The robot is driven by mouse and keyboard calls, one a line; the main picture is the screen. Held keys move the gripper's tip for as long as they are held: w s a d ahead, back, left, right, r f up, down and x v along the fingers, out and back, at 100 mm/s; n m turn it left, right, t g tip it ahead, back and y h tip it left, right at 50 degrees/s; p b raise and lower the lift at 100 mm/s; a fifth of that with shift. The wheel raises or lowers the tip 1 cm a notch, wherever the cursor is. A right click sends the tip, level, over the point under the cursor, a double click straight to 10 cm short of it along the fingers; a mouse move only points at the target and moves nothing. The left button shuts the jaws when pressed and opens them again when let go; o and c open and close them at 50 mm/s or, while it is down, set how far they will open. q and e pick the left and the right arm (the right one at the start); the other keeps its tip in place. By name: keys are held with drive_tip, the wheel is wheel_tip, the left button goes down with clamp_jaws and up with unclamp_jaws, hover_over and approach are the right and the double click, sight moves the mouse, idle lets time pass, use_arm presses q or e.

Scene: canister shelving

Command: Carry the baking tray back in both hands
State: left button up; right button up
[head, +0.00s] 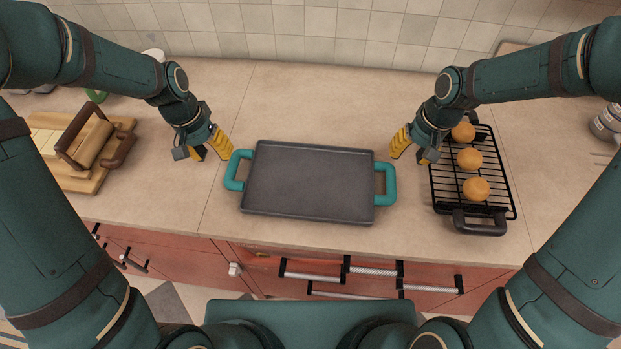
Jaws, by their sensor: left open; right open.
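The baking tray (310,181) is dark grey and rectangular, with a teal handle at each short end. It lies flat and empty on the counter, near the front edge. My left gripper (207,152) is open and empty, just behind and to the left of the tray's left handle (233,170). My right gripper (412,154) is open and empty, behind and to the right of the right handle (390,184). Neither gripper appears to hold a handle.
A black wire rack (446,189) with three round buns (476,189) stands right of the tray. A wooden board (82,176) with a dark-handled object lies at the left. The tiled wall (320,30) bounds the counter behind. The counter (310,105) behind the tray is clear.

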sight(228, 173)
use_arm(q)
drive_tip(key=f, duration=0.3)
drive_tip(key=d+f, duration=0.1)
drive_tip(key=f, duration=0.2)
drive_tip(key=d+f, duration=0.1)
drive_tip(key=f, duration=0.3)
use_arm(e)
drive_tip(key=f, duration=0.3)
drive_tip(key=a+f, duration=0.1)
drive_tip(key=f, duration=0.2)
drive_tip(key=a+f, duration=0.1)
drive_tip(key=f, duration=0.3)
drive_tip(key=shift+w, duration=0.15)
use_arm(q)
clamp_jaws()
use_arm(e)
clamp_jaws()
